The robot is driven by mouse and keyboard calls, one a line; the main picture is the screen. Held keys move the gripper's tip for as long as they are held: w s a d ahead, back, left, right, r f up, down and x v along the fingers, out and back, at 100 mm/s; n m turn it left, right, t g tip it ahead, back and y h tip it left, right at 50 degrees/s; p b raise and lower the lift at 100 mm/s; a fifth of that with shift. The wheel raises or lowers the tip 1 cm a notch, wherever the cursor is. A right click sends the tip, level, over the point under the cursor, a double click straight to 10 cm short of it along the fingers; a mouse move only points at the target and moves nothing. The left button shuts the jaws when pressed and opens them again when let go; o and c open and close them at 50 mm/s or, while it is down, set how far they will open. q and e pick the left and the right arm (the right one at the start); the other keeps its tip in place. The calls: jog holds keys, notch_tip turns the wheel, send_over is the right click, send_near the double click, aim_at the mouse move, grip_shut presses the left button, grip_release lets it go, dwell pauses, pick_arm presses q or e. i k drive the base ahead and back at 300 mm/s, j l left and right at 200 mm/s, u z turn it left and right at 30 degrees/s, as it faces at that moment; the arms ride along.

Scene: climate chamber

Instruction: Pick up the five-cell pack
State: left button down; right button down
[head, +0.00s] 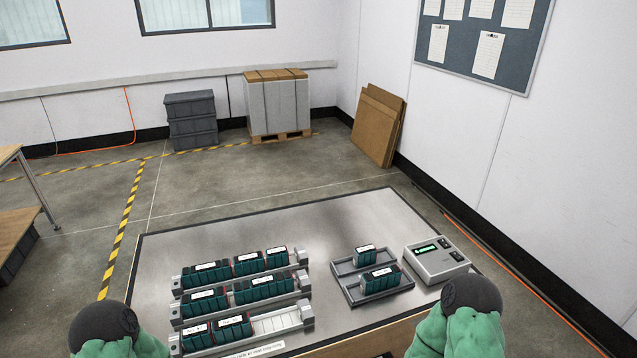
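Teal battery packs with white labels stand in three rail racks on the metal-topped table. The back rack holds three packs, among them a left one (207,275) and a right one (277,259). The middle rack holds a shorter pack (204,302) and a long pack (264,290), which looks the longest. The front rack holds two packs at its left, one of them here (233,328); its right part is empty. Two more packs (365,256) (381,280) sit in a grey tray. Cell counts are too small to tell. Neither gripper is in view; only my green-and-grey arm parts show at the bottom corners.
The grey two-compartment tray (347,292) lies right of the racks. A grey device with a green display (437,262) stands beside it. The table's back strip (270,222) is bare. Stacked bins (191,121), a loaded pallet (278,105) and leaning boards (379,125) stand beyond on the floor.

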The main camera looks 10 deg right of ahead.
aim_at(373, 281)
jog(key=i+l+u, duration=0.1)
jog(key=l+u, duration=0.15)
jog(key=l, duration=0.8)
jog(key=l+u, duration=0.25)
jog(key=l, duration=0.85)
